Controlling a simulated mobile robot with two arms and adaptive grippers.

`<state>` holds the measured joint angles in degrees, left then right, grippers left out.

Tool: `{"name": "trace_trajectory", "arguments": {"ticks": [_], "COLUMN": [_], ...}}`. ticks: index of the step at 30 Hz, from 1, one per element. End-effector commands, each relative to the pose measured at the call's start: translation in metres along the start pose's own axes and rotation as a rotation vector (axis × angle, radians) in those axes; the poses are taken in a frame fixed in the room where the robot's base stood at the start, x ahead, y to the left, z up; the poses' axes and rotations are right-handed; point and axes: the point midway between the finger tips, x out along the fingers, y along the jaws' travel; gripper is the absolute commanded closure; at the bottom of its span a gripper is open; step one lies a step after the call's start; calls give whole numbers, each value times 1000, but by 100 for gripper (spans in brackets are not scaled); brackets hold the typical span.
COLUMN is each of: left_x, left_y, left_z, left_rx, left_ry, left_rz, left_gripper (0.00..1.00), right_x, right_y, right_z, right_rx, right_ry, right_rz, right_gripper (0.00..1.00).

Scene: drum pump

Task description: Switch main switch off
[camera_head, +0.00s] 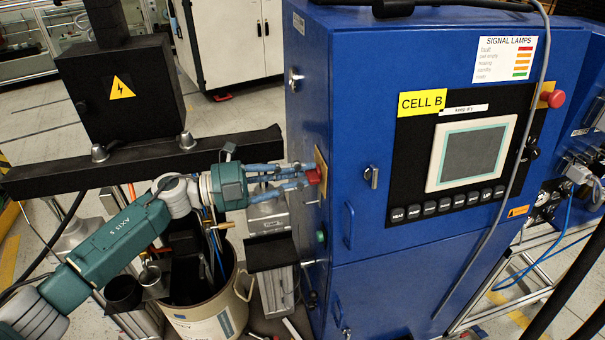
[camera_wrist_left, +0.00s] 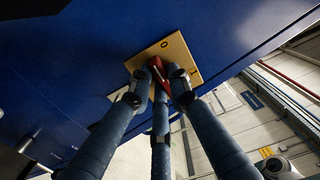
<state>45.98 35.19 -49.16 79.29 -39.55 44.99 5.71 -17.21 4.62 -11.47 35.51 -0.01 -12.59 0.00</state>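The main switch (camera_head: 313,176) is a red handle on a yellow plate, on the left side wall of the blue cabinet (camera_head: 335,100). In the left wrist view the red handle (camera_wrist_left: 158,69) sits between my fingertips, and its plate (camera_wrist_left: 178,49) shows a 0 mark and an I mark. My left gripper (camera_head: 303,176) reaches it from the left. Its three fingers (camera_wrist_left: 160,82) close around the handle and seem to touch it. The fingers partly hide the handle, so its exact angle is hard to tell. My right gripper is not in view.
A green button (camera_head: 320,238) sits below the switch. A black box with a warning sign (camera_head: 122,88) stands at left above a dark beam (camera_head: 140,163). A drum (camera_head: 210,318) stands below my left arm. The cabinet front has a screen (camera_head: 472,153) and a red knob (camera_head: 555,98).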

Motion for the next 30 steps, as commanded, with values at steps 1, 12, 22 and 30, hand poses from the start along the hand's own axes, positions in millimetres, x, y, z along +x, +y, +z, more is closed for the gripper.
{"name": "trace_trajectory", "arguments": {"ticks": [1, 12, 22, 30], "left_x": [0, -2, -55, -105], "left_y": [-1, 0, 1, 1], "left_z": [1, 0, 1, 1], "left_rx": [-2, 0, -1, -2], "left_ry": [-3, -1, -4, -4], "left_rz": [-1, 0, 3, 1], "left_gripper": [73, 64, 64, 64], "right_x": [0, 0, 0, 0], "right_y": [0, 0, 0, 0], "right_z": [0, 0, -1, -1], "right_rx": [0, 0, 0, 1], "right_ry": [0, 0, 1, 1], "right_rz": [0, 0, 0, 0], "right_gripper": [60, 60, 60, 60]}}
